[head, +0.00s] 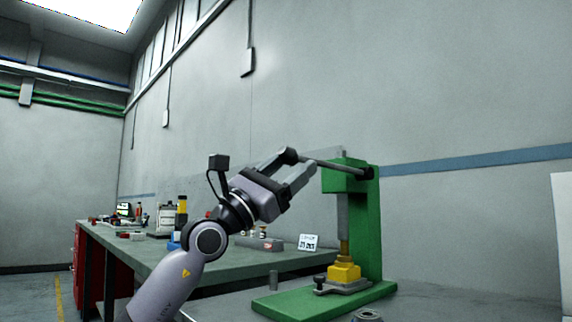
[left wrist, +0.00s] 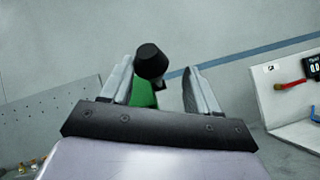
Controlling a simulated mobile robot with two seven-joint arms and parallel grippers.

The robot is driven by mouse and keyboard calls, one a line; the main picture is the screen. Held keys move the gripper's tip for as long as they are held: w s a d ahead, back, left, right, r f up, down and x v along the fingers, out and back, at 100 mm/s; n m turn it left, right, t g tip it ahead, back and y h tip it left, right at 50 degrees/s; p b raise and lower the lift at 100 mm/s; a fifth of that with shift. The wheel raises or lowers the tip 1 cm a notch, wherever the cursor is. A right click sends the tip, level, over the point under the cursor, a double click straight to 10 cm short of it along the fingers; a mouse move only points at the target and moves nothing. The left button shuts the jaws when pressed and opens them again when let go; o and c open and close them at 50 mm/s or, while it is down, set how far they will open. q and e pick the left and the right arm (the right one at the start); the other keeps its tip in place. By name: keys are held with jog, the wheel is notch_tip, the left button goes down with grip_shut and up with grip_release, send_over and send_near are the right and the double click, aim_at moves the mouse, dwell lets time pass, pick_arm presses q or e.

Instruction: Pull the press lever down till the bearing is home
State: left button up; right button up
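The green arbor press (head: 368,235) stands on the bench at right. Its grey lever (head: 335,166) slopes slightly up to the left from the pivot and ends in a black knob (head: 290,156). My left gripper (head: 301,163) is at the knob end. In the left wrist view the knob (left wrist: 151,60) sits between the fingers (left wrist: 158,72), with a gap to the right finger; the fingers are apart. The grey ram (head: 342,215) is above a brass-coloured piece (head: 345,246) and a yellow block (head: 343,271). I cannot make out the bearing's seat. My right gripper is out of view.
A green-topped workbench (head: 215,264) with bottles and small parts runs along the wall. A small white sign (head: 308,242) stands behind the press. A grey ring-shaped part (head: 367,316) is at the bottom edge. The air above the bench is clear.

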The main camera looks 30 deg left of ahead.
pick_arm(q)
jog(key=shift+s+a, duration=0.1)
jog(key=v, duration=0.7)
dwell(0.4)
dwell(0.4)
